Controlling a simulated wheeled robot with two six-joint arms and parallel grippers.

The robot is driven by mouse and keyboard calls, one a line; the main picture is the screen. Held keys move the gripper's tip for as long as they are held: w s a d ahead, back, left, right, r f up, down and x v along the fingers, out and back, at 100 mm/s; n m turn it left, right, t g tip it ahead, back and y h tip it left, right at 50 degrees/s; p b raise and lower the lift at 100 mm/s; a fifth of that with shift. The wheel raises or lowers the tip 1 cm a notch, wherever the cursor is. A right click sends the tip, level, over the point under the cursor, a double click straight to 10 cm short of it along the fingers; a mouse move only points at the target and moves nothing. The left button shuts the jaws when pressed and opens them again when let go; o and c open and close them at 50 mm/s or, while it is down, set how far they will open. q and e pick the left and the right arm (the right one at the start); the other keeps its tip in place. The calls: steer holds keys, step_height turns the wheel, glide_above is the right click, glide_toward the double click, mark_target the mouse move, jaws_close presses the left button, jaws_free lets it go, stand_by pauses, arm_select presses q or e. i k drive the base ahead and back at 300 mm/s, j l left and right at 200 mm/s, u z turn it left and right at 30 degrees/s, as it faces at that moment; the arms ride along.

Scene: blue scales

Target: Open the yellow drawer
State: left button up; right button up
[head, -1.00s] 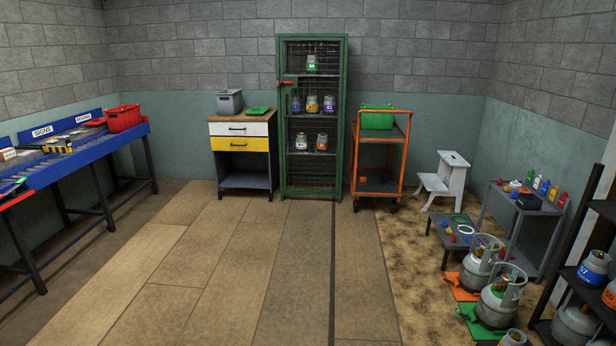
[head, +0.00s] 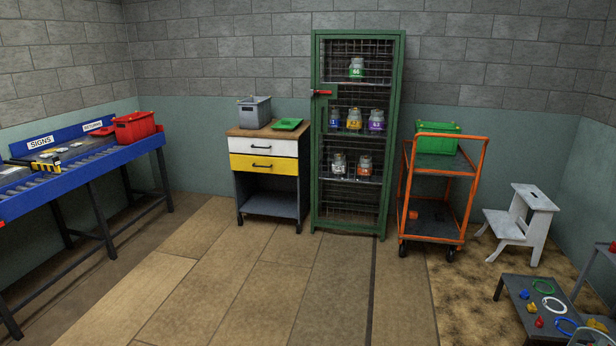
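The yellow drawer (head: 264,164) is the lower of two drawers in a small wood-topped cabinet (head: 238,205) against the back wall. It has a dark bar handle and looks closed, flush with the white drawer (head: 264,147) above it. An open shelf lies below the drawers. Neither of my grippers shows in the head view.
An orange trolley (head: 474,190) and a white step stool (head: 540,203) stand further right. A blue roller table (head: 100,162) runs along the left. The floor (head: 250,290) before the cabinet is clear.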

mark_target(240, 162)
steer(key=i+j+u, duration=0.35)
steer(key=i, duration=0.4)
steer(key=i+u, duration=0.4)
steer(key=i, duration=0.3)
steer(key=i+l+u, duration=0.2)
steer(key=i+u, duration=0.15)
steer(key=i, duration=0.4)
steer(key=i+z, duration=0.15)
steer(key=i, duration=1.05)
steer(key=i+j+z, duration=0.15)
steer(key=i, duration=1.1)
steer(key=l, duration=0.1)
